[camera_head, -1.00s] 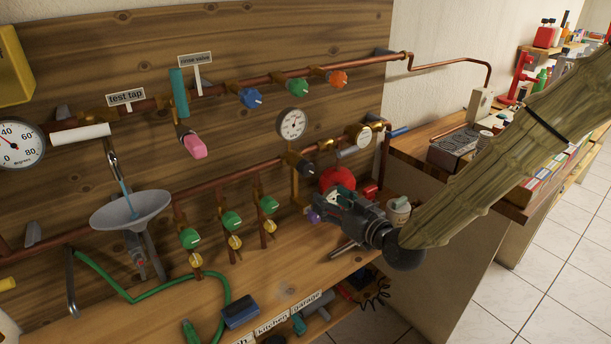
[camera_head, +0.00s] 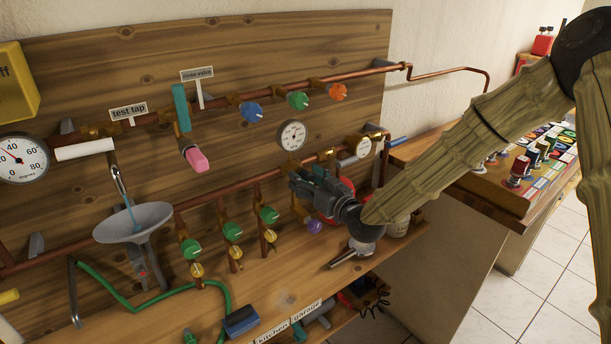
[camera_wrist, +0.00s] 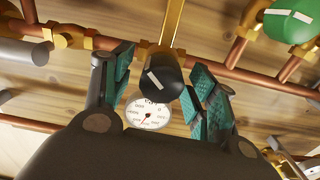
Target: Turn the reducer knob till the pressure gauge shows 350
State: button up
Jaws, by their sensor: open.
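The reducer knob, a black cylinder with a white mark (camera_wrist: 162,78), sits between the two teal-padded fingers of my gripper (camera_wrist: 165,86) in the wrist view. The fingers are open, one on each side, with a gap visible at the left; whether the right finger touches is unclear. In the head view my gripper (camera_head: 302,182) hides the knob on the lower copper pipe. The round white pressure gauge (camera_head: 292,135) stands above it on the board. The gauge also shows in the wrist view (camera_wrist: 148,113), with a reddish needle; its reading is too small to tell.
Green valve knobs (camera_head: 232,230) are on pipes left of my gripper. A red round object (camera_head: 346,187) is partly hidden behind my gripper.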

jog(key=shift+w+a, duration=0.25)
jog(key=shift+w, duration=0.05)
jog(key=c, duration=1)
jog(key=shift+c, duration=0.2)
jog(key=shift+m+b, duration=0.5)
jog(key=shift+m, duration=0.1)
jog(key=o, duration=1)
jog(key=shift+d, duration=0.1)
